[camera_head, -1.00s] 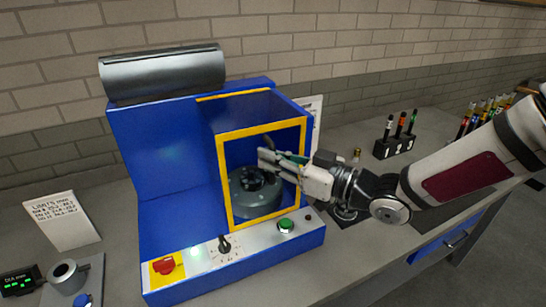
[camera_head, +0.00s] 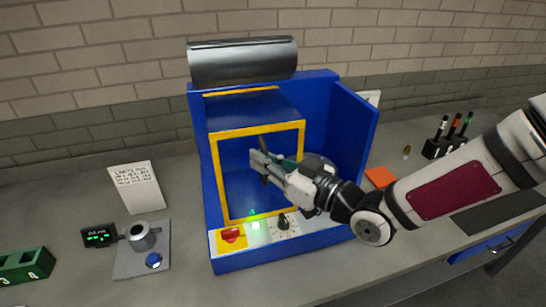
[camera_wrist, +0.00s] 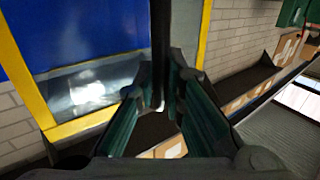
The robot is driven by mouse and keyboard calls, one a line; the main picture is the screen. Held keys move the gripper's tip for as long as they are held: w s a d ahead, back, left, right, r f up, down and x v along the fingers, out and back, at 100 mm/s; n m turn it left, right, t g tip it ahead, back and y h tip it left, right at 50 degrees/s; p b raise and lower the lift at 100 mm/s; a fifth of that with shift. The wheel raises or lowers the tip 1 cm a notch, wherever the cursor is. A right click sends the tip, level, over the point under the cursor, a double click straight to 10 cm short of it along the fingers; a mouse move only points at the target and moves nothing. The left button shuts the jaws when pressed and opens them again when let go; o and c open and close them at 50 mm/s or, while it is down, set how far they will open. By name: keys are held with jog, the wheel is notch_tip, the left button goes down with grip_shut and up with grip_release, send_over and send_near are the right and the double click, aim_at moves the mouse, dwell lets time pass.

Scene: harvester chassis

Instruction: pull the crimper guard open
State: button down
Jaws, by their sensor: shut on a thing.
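The crimper guard (camera_head: 255,131) is a clear panel in a yellow frame with a blue-tinted top. It stands over the left part of the blue crimper (camera_head: 345,120), whose right part is uncovered. My gripper (camera_head: 261,164) is in front of the guard, shut on its dark upright handle. In the wrist view the black handle (camera_wrist: 161,45) runs down between the green-padded fingers (camera_wrist: 160,105), and the yellow frame (camera_wrist: 75,127) shows at left. The round crimping head (camera_head: 318,165) is mostly hidden behind my wrist.
A red switch (camera_head: 231,235), a lit green lamp (camera_head: 256,225) and a black knob (camera_head: 284,222) line the crimper's front. A gauge stand (camera_head: 128,262) and a limits card (camera_head: 136,187) stand left. A marker rack (camera_head: 436,148) stands right.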

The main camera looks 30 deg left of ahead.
jog(key=shift+s+a, duration=0.25)
jog(key=shift+s, duration=0.05)
jog(key=c, duration=1.7)
grip_release()
jog(key=shift+o, duration=0.2)
jog(key=s+d, duration=0.1)
jog(key=d, duration=1.1)
jog(key=shift+s, duration=0.2)
